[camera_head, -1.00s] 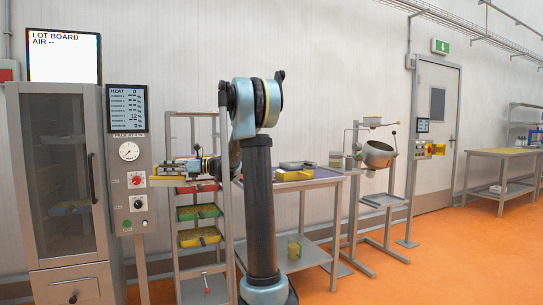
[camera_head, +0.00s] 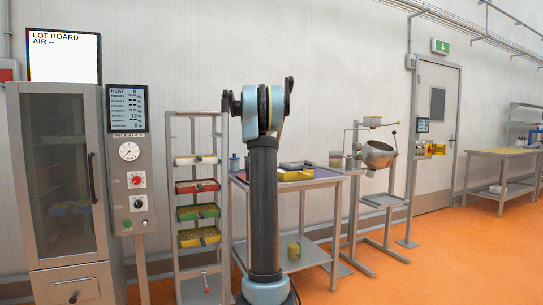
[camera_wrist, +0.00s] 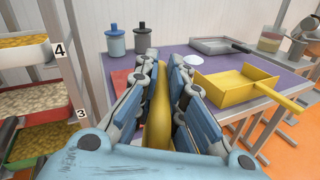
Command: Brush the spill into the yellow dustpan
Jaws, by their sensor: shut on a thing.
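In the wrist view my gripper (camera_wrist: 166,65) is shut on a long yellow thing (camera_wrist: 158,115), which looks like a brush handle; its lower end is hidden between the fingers. The yellow dustpan (camera_wrist: 232,86) lies on the purple table top, right of my gripper and apart from it, with its handle pointing right. The dustpan also shows in the head view (camera_head: 297,175). A flat whitish patch (camera_wrist: 232,47), perhaps the spill, lies on the table behind the dustpan. In the head view my gripper is hidden behind my arm.
A grey tray (camera_wrist: 222,45) and two capped jars (camera_wrist: 116,43) stand at the table's back. Something red (camera_wrist: 121,80) lies beside my fingers. A rack of coloured trays (camera_head: 198,187) stands left of the table. A tilted metal drum (camera_head: 378,154) stands to the right.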

